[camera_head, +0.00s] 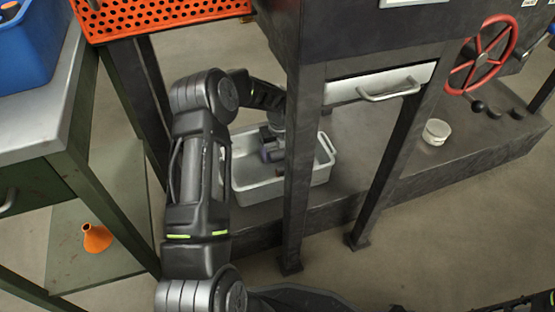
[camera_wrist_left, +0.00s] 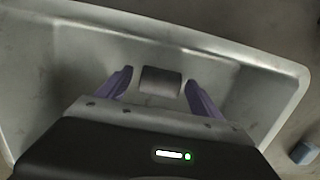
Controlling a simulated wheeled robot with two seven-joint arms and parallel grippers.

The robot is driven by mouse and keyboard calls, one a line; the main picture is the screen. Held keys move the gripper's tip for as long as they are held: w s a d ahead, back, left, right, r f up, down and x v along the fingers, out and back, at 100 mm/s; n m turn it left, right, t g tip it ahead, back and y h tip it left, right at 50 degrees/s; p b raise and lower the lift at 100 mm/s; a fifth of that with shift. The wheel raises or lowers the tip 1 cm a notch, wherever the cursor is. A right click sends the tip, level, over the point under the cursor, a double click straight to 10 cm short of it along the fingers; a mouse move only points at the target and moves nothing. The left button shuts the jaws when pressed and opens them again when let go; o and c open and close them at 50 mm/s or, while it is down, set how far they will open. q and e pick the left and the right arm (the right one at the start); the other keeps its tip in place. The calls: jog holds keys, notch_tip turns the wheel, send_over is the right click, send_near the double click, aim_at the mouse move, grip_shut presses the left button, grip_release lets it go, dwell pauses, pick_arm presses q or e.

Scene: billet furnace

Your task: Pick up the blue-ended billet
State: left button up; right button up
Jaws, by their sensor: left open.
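A light grey tray (camera_head: 243,191) stands on the dark plinth under the furnace, partly behind my left arm and a furnace leg. My left gripper (camera_head: 268,153) points down into it, with its purple fingers apart. In the left wrist view the open fingers (camera_wrist_left: 158,76) stand on either side of a short dark grey billet (camera_wrist_left: 160,82) inside the tray (camera_wrist_left: 232,62). No blue end shows on this billet, and contact with the fingers cannot be told. A small block with a bluish face (camera_wrist_left: 302,153) shows outside the tray at lower right. My right gripper is not seen.
A drawer with a handle (camera_head: 390,90), a red handwheel (camera_head: 482,55) and a white round pot (camera_head: 436,132) are further right. An orange funnel (camera_head: 97,238) stands low left.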

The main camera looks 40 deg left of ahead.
pick_arm(q)
jog(key=shift+f, duration=0.1)
jog(key=shift+c, duration=0.2)
dwell(0.4)
grip_shut()
dwell(0.6)
